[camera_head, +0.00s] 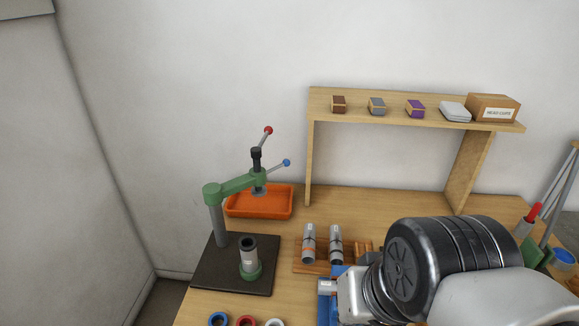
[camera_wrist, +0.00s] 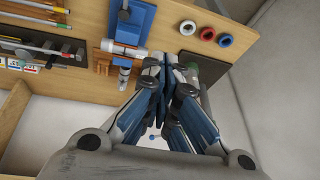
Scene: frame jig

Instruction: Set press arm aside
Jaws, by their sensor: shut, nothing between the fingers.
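The press arm (camera_head: 236,184) is green and sits on top of a grey post (camera_head: 218,226). In the head view it points right and back, its head over the orange tray (camera_head: 258,213) rather than over the grey cylinder in the green cup (camera_head: 250,258). A red-knobbed lever (camera_head: 267,131) and a blue-knobbed lever (camera_head: 286,163) rise from its head. The post and cup stand on a dark base plate (camera_head: 200,285). My gripper (camera_wrist: 171,60) shows in the wrist view, its fingers together and empty. In the head view its fingers are hidden by my arm.
A wooden shelf (camera_head: 430,121) with small boxes stands at the back. A rack with two grey cylinders (camera_head: 308,243) is right of the base plate. Coloured rings (camera_head: 218,319) lie at the front. A blue fixture (camera_wrist: 130,22) shows in the wrist view.

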